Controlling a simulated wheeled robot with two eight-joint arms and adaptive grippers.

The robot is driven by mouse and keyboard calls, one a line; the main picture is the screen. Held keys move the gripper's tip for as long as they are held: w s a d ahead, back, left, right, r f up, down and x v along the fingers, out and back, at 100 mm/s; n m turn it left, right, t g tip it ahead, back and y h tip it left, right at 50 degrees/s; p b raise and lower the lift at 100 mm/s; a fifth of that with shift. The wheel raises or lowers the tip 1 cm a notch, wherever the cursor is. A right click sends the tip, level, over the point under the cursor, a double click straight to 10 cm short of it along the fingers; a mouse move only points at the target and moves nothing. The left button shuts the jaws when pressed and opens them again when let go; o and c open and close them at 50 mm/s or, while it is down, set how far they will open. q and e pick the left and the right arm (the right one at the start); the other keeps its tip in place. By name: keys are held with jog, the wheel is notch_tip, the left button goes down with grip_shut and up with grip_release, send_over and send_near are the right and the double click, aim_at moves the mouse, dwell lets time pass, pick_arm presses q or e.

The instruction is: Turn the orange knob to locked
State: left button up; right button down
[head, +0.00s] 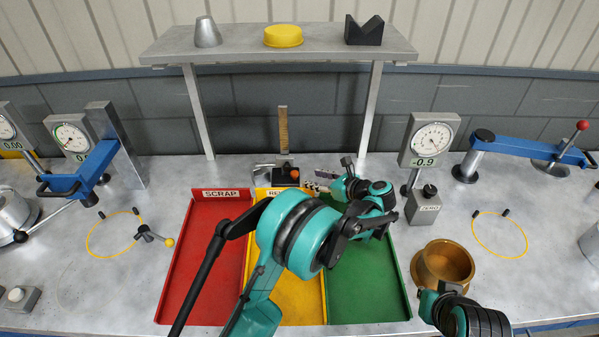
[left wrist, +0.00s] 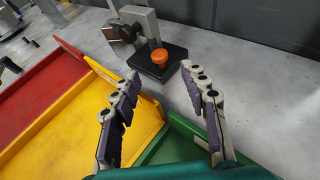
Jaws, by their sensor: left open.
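The orange knob (left wrist: 160,57) sits on top of a small black block (left wrist: 158,66) at the foot of a grey stand. In the head view the knob (head: 294,173) shows small behind the yellow tray. My left gripper (left wrist: 166,80) is open and empty, with its fingers spread. The knob shows beyond the fingertips and between them, and they look apart from it. In the head view my left gripper (head: 318,180) is just right of the knob, partly hidden by my own wrist. No marking of the knob's locked position is readable. My right gripper's fingers do not show.
Red (head: 205,205), yellow (head: 311,308) and green (head: 398,290) trays lie in front of the knob. A metal shelf (head: 240,50) stands behind. A dial gauge (head: 433,138) and a brass pot (head: 446,262) are to the right. Bare bench lies right of the knob.

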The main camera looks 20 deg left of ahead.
aim_at(296, 174)
pick_arm(q)
jog(key=b+x, duration=0.2)
jog(key=x, duration=0.5)
jog(key=shift+w+a+f, duration=0.1)
jog(key=shift+a+f, duration=0.05)
jog(key=shift+a, duration=0.15)
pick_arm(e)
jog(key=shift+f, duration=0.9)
pick_arm(q)
grip_shut()
